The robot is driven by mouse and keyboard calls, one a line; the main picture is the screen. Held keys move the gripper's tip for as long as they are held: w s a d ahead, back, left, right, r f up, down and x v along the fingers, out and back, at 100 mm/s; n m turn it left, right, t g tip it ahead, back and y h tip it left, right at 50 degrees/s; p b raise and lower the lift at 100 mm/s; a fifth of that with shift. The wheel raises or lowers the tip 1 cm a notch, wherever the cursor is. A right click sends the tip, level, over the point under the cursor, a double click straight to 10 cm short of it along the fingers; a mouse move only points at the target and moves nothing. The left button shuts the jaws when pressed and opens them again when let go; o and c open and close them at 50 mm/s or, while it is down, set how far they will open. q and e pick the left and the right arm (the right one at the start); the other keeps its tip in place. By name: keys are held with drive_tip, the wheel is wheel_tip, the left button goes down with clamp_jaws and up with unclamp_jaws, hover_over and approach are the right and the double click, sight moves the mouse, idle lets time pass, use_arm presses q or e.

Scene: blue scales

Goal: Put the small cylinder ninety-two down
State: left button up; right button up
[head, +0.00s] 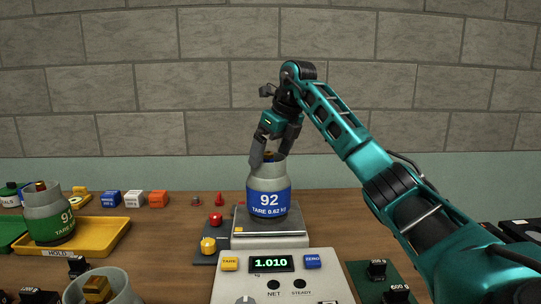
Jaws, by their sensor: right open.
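The small cylinder ninety-two (268,181) is grey with a blue band reading "92" and "TARE 0.62 kg". It stands upright on the scale's plate (292,228) in the head view. My right gripper (269,158) is at the top of the cylinder, pointing down, with its jaws open around or beside the collar; contact cannot be told. The scale's display (271,264) reads 1.010. My left gripper is not in view.
Cylinder 91 (48,207) with a green band stands at the yellow tray (106,236) on the left. Another grey cylinder (122,291) is at the front left. Black weights (377,269) sit on a green board at right. Small coloured blocks (134,198) line the back left.

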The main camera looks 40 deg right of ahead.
drive_tip(key=p+v, duration=0.1)
drive_tip(key=v, duration=1)
drive_tip(key=shift+p, duration=0.4)
